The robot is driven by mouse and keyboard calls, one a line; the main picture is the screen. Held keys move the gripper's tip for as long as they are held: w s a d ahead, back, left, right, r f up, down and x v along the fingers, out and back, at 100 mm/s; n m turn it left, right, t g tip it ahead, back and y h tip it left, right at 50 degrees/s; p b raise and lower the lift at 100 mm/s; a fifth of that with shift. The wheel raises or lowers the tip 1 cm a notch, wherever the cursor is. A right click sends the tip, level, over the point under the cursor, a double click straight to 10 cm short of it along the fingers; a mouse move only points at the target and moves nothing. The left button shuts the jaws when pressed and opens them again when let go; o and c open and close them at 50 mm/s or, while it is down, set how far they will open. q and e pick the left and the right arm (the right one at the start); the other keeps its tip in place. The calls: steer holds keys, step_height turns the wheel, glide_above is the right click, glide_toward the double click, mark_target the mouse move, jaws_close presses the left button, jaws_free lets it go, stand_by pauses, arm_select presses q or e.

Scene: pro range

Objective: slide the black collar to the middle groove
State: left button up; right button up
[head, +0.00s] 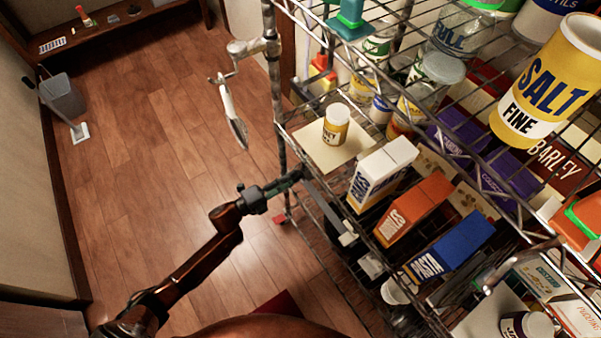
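My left gripper (292,181) reaches in from the lower left to the front corner post (281,150) of the wire rack. Its fingers are at the post, a little below the shelf with the jars and boxes. They are dark and seen edge-on, so I cannot tell whether they are open, or shut on anything. I cannot make out a black collar apart from the dark fingers, and the post there is partly hidden by them. No grooves are clear at this size. My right gripper is not in view.
A metal bracket with a hanging white-and-grey tool (231,112) sticks out left from the post above my gripper. The shelf holds a yellow-labelled jar (336,124), a white box (379,174), an orange box (412,208) and a blue box (449,247). The wooden floor (160,170) at left is mostly clear.

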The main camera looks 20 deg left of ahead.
arm_select(q)
jaws_close()
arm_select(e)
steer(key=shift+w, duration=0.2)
arm_select(q)
steer(key=shift+a, duration=0.1)
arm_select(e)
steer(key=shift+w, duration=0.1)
arm_select(q)
steer(key=shift+r, duration=0.2)
steer(key=shift+r+p, duration=0.25)
steer(key=shift+p, duration=0.05)
steer(key=shift+r, duration=0.1)
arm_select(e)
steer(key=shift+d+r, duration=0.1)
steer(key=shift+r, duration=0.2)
arm_select(q)
steer(key=shift+a+r+p, duration=0.15)
steer(key=shift+r+p, duration=0.55)
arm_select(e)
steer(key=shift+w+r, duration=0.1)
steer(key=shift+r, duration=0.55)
